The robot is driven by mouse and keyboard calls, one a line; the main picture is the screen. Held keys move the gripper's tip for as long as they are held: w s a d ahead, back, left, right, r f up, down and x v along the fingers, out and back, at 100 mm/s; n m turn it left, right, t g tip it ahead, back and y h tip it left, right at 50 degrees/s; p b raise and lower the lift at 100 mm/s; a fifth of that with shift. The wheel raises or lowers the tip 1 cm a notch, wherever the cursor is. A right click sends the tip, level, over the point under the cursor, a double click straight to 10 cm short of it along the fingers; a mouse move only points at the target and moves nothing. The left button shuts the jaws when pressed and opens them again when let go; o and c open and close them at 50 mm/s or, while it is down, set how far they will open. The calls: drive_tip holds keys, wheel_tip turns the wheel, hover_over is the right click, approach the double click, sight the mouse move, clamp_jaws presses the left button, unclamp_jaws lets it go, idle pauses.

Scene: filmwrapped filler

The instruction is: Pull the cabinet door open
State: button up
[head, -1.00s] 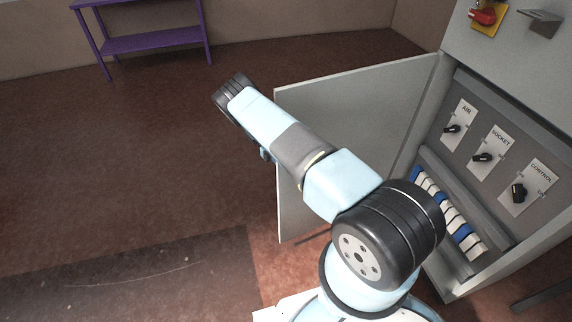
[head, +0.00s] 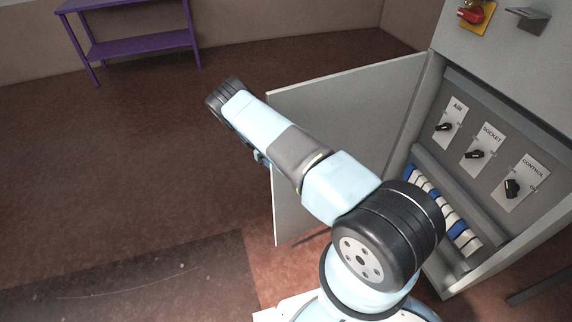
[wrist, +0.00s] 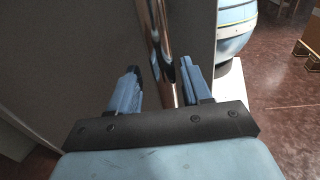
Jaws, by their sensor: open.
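The grey cabinet door (head: 350,105) stands swung wide out from the cabinet (head: 470,92), and the inside of the cabinet is in plain view. In the head view my arm crosses in front of the door and hides part of it; my gripper is mostly hidden there. In the wrist view my gripper (wrist: 160,68) has its two blue fingers apart. A shiny metal bar handle (wrist: 157,30) runs between them. The fingers stand on either side of the bar; I cannot tell whether either one touches it.
Inside the cabinet are a switch panel (head: 463,130) and a row of blue and white breakers (head: 432,200). A red and yellow switch (head: 474,15) is above. A purple table (head: 142,40) stands far back left. The floor left of the door is clear.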

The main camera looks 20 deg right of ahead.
drive_tip(key=s+r, duration=1.2)
drive_tip(key=s, duration=0.2)
drive_tip(key=shift+d+r, duration=0.3)
drive_tip(key=shift+r, duration=0.05)
drive_tip(key=shift+w, duration=0.1)
